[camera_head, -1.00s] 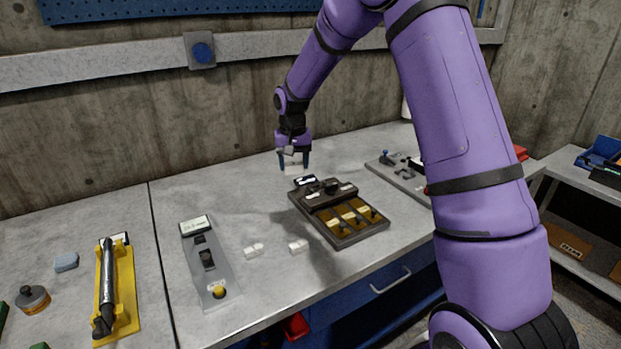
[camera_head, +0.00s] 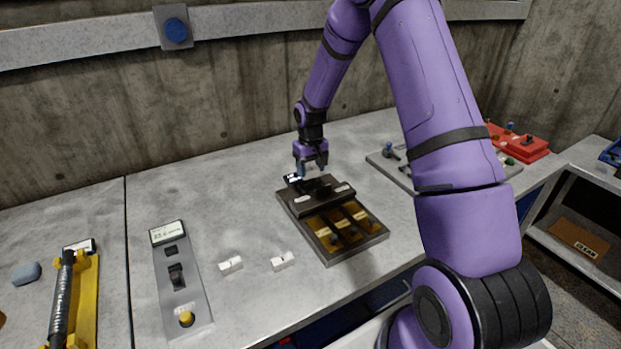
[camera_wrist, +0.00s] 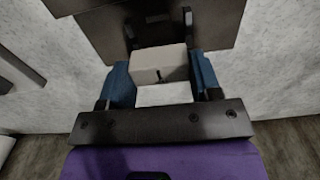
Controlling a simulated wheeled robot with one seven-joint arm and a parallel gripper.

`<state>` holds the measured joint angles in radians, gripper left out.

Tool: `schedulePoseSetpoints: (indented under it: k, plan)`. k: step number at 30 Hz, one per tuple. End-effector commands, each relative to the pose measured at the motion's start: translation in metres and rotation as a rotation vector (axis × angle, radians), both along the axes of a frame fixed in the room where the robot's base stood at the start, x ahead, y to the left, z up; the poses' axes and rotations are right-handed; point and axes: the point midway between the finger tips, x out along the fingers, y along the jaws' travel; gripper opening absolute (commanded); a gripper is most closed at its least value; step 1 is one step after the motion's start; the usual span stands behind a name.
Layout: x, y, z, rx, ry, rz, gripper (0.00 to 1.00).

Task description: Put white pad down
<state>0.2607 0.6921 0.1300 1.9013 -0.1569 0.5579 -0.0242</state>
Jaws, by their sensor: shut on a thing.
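My gripper (camera_head: 312,170) is over the back edge of the dark fixture (camera_head: 312,200) in the head view. In the wrist view its blue fingers (camera_wrist: 160,78) are shut on a white pad (camera_wrist: 158,60), a pale block with a dark notch. The pad is mostly hidden in the head view. The fixture also fills the top of the wrist view (camera_wrist: 220,22), just beyond the pad. I cannot tell whether the pad touches it. Two other white pads, one on the left (camera_head: 231,265) and one on the right (camera_head: 283,261), lie on the bench left of the fixture.
A grey panel (camera_head: 196,290) with a yellow button and a yellow holder (camera_head: 88,295) stand on the left of the grey bench (camera_head: 235,205). A grey plate (camera_head: 395,172) with small parts lies to the right, partly behind my arm. A red box (camera_head: 525,148) is farther right.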

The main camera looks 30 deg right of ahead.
Motion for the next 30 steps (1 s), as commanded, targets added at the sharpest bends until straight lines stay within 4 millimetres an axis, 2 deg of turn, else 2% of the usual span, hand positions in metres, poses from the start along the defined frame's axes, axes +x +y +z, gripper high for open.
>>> schedulePoseSetpoints:
  k: [10,30]
  plan:
    - [0.000,0.000,-0.036,0.001,0.001,0.000,0.34]
    - [0.000,0.000,-0.048,0.000,0.000,0.000,0.34]
